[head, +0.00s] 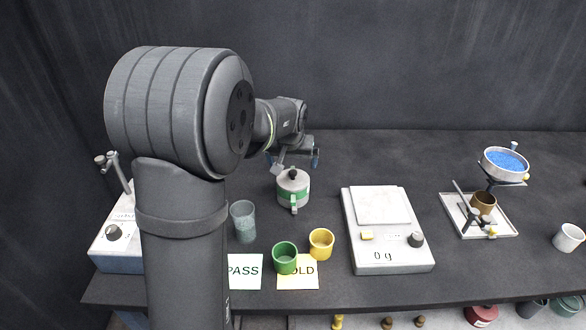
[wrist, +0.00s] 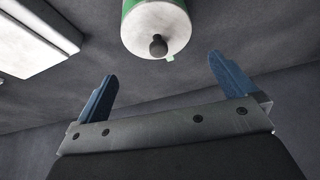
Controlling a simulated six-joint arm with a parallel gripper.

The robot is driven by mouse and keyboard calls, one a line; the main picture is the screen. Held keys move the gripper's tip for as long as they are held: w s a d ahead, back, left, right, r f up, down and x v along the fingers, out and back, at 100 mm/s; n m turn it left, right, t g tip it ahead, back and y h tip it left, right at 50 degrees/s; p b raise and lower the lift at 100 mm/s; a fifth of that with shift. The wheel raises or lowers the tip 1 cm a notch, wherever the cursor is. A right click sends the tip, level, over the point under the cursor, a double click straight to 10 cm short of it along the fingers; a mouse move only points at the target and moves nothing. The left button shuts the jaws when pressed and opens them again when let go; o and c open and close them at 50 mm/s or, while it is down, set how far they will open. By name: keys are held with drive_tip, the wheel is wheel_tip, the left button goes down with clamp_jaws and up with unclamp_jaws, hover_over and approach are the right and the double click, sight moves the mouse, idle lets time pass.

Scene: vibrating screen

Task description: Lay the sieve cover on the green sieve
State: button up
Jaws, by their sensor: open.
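The green sieve (head: 292,196) stands on the dark table in the middle of the head view, with a green band around its pale metal wall. The sieve cover (head: 293,177), a pale disc with a dark knob, lies on top of it. In the wrist view the cover (wrist: 157,28) shows with its knob, and an edge of the green sieve (wrist: 128,6) shows behind it. My gripper (head: 294,160) is behind and above the sieve in the head view. In the wrist view my gripper (wrist: 160,82) is open and empty, with its blue fingers apart from the cover.
A white scale (head: 390,255) stands to the right. A grey cup (head: 243,222), a green cup (head: 285,258) and a yellow cup (head: 321,243) stand in front, near PASS (head: 243,271) and HOLD cards. A stand with a blue-filled bowl (head: 505,162) is at far right.

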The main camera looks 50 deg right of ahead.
sight(293, 170)
drive_tip(key=v, duration=0.7)
drive_tip(key=x, duration=1.2)
drive_tip(key=shift+f, duration=0.65)
drive_tip(key=shift+r, duration=0.55)
